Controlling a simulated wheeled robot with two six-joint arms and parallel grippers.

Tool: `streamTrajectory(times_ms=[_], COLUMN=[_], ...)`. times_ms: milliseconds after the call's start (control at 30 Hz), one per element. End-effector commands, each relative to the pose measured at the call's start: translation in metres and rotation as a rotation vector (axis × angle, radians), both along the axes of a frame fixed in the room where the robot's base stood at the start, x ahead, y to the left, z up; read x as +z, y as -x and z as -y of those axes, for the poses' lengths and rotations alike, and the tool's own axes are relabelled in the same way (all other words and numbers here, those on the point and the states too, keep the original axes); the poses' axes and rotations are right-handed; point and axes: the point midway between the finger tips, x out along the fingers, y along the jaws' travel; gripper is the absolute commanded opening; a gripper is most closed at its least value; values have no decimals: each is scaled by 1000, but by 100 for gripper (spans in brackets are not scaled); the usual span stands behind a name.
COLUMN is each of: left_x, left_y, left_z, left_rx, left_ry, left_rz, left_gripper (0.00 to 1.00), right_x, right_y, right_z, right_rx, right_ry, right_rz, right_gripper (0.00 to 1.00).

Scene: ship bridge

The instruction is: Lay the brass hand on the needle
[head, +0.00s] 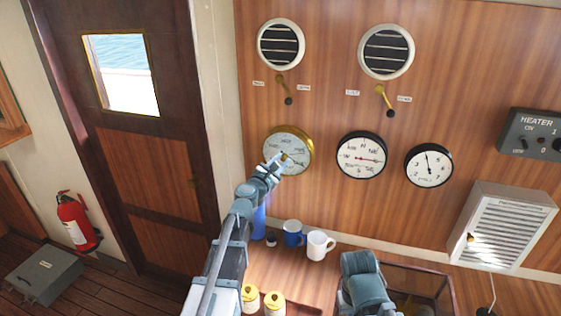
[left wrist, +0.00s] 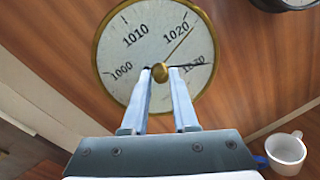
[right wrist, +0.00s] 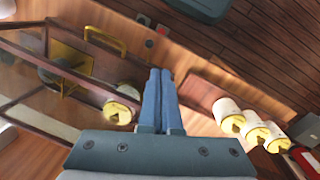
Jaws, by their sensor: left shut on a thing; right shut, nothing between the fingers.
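The barometer (head: 300,139), a pale dial with a brass rim, hangs on the wood wall. In the left wrist view its face (left wrist: 128,52) shows 1000, 1010, 1020 and a partly covered last number. The thin brass hand (left wrist: 181,42) points up and right, just past 1020. The dark needle (left wrist: 198,65) points right, clockwise of the brass hand; the two are apart. My left gripper (left wrist: 161,72) is shut on the brass knob (left wrist: 160,74) at the dial's centre; the gripper also shows in the head view (head: 281,160). My right gripper (right wrist: 160,72) is shut and empty, away from the dial.
Two vents (head: 386,51) with brass levers (head: 382,97) are above. A blue mug (head: 293,234) and a white mug (head: 317,245) stand below, near yellow-lidded tins (head: 274,303).

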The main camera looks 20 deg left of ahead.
Motion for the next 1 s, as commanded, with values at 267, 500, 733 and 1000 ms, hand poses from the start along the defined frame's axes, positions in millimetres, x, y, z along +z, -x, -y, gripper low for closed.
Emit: streamTrajectory(times_ms=[267,500,733,1000], left_x=[2,3,3,3], left_y=[1,1,1,1], left_z=[1,2,2,3], left_rx=[-1,-2,-2,-3], left_ry=[-265,-482,-650,-774], left_rz=[9,16,23,27], left_gripper=[0,0,0,0], right_x=[10,15,19,21], right_y=[0,0,0,0], right_z=[0,0,0,0], right_rx=[-2,-3,-4,-5], right_ry=[0,-1,-1,-1], right_rz=[0,0,0,0], right_gripper=[0,0,0,0])
